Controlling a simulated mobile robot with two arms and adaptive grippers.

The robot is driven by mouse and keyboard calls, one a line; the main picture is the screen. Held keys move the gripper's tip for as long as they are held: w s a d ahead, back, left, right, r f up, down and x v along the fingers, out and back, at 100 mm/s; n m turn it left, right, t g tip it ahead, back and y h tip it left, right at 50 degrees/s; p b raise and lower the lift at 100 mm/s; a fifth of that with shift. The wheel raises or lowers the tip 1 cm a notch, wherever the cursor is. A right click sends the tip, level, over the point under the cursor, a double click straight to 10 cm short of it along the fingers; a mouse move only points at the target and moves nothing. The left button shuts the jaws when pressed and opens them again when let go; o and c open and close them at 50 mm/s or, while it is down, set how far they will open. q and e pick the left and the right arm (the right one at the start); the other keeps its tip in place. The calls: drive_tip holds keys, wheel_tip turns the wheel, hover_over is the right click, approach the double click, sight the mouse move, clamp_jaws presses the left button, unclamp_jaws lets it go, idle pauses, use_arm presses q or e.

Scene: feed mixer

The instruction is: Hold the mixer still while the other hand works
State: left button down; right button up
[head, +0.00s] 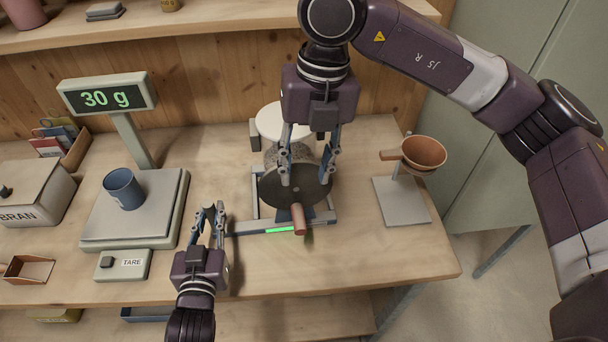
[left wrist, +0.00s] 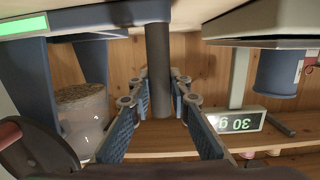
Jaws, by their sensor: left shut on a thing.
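The mixer stands mid-table in the head view, with a dark round wheel (head: 292,196), a reddish-brown crank handle (head: 298,218) and a blue-grey base (head: 252,228) with a lit green strip (head: 280,229). My left gripper (head: 210,212) is at the left end of this base. In the left wrist view its fingers (left wrist: 162,108) are shut on a dark grey post (left wrist: 158,60) at the mixer's base. A clear drum of grainy feed (left wrist: 84,110) shows beside it. My right gripper (head: 308,165) is open above the wheel, fingers spread; whether they touch it I cannot tell.
Left of the mixer stands a scale (head: 135,215) reading 30 g (head: 107,97), with a blue cup (head: 123,188) on it and a TARE box (head: 122,264) in front. A brown funnel on a stand (head: 402,205) is to the right. The front right table top is clear.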

use_arm(q)
drive_tip(key=c, duration=1.7)
unclamp_jaws()
drive_tip(key=s, duration=0.4)
drive_tip(key=s+r, duration=0.1)
drive_tip(key=s, duration=0.3)
drive_tip(key=s+r, duration=0.1)
drive_tip(key=s, duration=0.3)
drive_tip(key=shift+f, duration=0.1)
